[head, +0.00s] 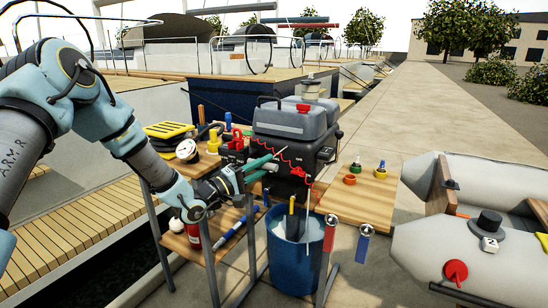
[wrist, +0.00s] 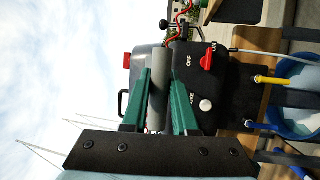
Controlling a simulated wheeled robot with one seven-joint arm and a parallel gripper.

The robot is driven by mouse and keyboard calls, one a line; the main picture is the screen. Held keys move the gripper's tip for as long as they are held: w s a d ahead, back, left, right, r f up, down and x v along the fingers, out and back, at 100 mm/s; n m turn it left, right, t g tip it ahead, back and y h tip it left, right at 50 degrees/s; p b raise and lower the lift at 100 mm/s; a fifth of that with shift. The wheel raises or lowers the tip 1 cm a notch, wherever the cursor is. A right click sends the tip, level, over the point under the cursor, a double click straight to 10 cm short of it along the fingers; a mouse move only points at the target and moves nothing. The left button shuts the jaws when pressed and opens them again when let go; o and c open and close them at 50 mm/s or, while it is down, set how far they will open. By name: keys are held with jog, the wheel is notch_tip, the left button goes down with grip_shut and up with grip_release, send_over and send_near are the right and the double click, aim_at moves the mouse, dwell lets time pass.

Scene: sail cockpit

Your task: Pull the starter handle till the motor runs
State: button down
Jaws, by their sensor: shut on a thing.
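The outboard motor (head: 290,122), with a grey cowl and black body, stands over a blue bucket (head: 280,262). My gripper (head: 268,166) reaches in from the left at the motor's front, its green fingers close to the panel. In the wrist view my gripper (wrist: 162,88) is shut on a plain grey bar, which looks like the starter handle (wrist: 157,108). No cord from it is visible. A red switch (wrist: 206,61) beside the word OFF and a white knob (wrist: 206,105) sit on the black panel. The handle is mostly hidden in the head view.
A red coiled cord (head: 284,150) hangs near the fingers. Wooden side shelves flank the motor, with yellow and red items on the left shelf and small cups on the right shelf (head: 362,188). A grey inflatable boat (head: 450,262) lies at right. The paved quay behind is clear.

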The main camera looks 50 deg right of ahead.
aim_at(265, 166)
jog(key=shift+s+a, duration=0.2)
jog(key=shift+a, duration=0.6)
jog(key=shift+s+a, duration=0.2)
jog(key=shift+a, duration=0.6)
jog(key=c, duration=0.7)
grip_release()
jog(key=b+v, duration=0.1)
jog(key=v, duration=0.9)
jog(key=shift+w+a+f, duration=0.1)
jog(key=shift+a+f, duration=0.05)
jog(key=shift+a, duration=0.2)
